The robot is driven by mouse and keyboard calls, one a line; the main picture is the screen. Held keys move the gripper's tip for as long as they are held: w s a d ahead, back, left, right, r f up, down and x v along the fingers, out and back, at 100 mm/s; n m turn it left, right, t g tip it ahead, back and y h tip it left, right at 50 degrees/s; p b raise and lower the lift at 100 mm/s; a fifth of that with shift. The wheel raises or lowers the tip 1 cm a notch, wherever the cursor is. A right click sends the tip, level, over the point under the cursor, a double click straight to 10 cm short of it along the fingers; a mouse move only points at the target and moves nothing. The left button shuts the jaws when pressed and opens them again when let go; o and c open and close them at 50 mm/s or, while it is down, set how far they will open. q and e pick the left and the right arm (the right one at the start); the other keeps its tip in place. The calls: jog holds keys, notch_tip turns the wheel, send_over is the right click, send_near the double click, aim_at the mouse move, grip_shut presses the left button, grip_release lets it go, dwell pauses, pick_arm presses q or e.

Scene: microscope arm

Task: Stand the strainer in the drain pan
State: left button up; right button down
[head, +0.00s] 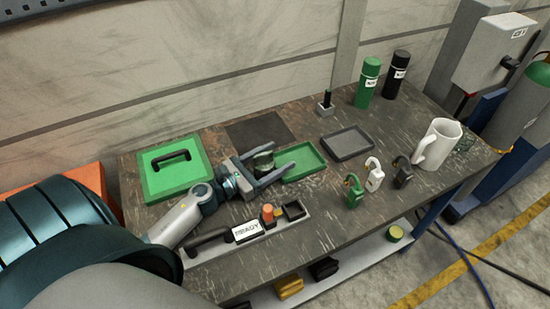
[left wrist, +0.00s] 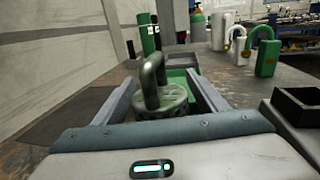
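The strainer (head: 264,163), a dark green-grey round piece, sits between the fingers of my left gripper (head: 279,160). In the left wrist view the strainer (left wrist: 160,102) shows a slotted round top and a tall bent handle. The fingers stand open on either side of it, with narrow gaps seeming to show. Just beyond the fingertips lies a shallow green tray (head: 312,153), and right of it a shallow dark grey tray (head: 347,145). I cannot tell for sure which is the drain pan. The strainer's underside is hidden. My right gripper is not seen.
A green case (head: 174,168) lies left. A toolbar with a label (head: 246,232) and small black box (head: 294,210) is along the front edge. Padlocks (head: 374,178), a white mug (head: 436,146) and spray cans (head: 367,83) stand right and behind. A dark mat (head: 258,130) lies behind.

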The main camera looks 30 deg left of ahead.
aim_at(255, 169)
pick_arm(q)
jog(key=shift+r, duration=0.1)
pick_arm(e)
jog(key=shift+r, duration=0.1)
pick_arm(q)
jog(key=shift+r, duration=0.15)
jog(key=shift+s+a+f, duration=0.1)
jog(key=shift+s+f, duration=0.1)
jog(key=shift+s, duration=0.05)
jog(key=b+v, duration=0.3)
jog(key=v, duration=0.6)
jog(key=shift+s+a+b, duration=0.15)
jog(key=shift+s+b, duration=0.25)
jog(key=shift+s+a, duration=0.25)
jog(key=shift+s, duration=0.4)
jog(key=shift+s+r, duration=0.1)
jog(key=shift+s, duration=0.05)
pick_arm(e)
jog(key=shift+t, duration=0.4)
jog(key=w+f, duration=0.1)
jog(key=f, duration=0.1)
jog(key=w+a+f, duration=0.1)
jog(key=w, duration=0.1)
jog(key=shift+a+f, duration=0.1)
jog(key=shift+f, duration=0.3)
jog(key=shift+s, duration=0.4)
